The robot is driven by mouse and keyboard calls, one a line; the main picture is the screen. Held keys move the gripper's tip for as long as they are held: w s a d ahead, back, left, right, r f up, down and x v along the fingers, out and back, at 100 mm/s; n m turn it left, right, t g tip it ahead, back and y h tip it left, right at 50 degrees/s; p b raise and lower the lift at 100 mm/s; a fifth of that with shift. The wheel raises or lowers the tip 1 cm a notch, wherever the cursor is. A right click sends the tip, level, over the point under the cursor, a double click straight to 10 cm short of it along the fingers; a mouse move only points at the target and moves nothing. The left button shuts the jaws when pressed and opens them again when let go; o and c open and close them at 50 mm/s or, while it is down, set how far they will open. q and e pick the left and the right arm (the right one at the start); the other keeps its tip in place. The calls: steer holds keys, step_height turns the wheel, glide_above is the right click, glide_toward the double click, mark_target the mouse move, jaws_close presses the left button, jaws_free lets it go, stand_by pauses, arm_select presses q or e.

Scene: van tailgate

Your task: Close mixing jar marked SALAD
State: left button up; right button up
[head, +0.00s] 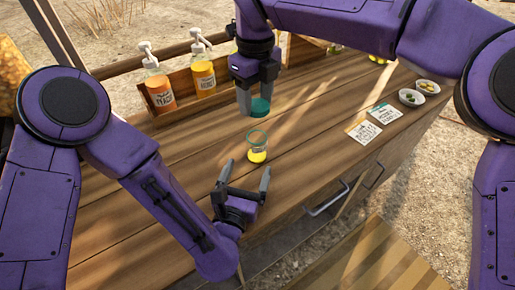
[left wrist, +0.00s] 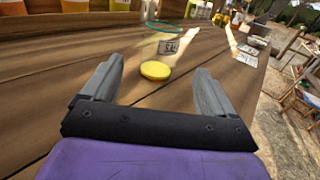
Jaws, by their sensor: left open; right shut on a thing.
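The mixing jar (head: 257,141) is clear, with a green rim and yellow contents at the bottom, and stands upright and open on the wooden counter. In the left wrist view, the jar's label (left wrist: 168,47) appears to read SAL, partly legible. My right gripper (head: 256,102) is shut on a green lid (head: 260,107), held above and just behind the jar, apart from it. My left gripper (head: 246,172) is open and empty, low in front of the jar. Its fingers point at the jar, which lies just ahead of the gap between the fingertips (left wrist: 157,75).
A wooden rack (head: 160,118) at the back holds pump bottles, one orange-red (head: 158,90) and one orange (head: 204,75). Two cards (head: 363,131) and two small bowls (head: 412,98) lie to the right. The counter (head: 180,165) around the jar is clear.

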mark_target(254, 153)
arm_select(q)
steer(key=x, duration=0.9)
steer(key=shift+w, duration=0.15)
steer(key=c, duration=1.5)
arm_select(e)
steer(key=shift+w+a+f, duration=0.1)
steer(key=shift+f, duration=2.45)
steer(key=shift+f, duration=0.85)
steer(key=shift+f, duration=0.5)
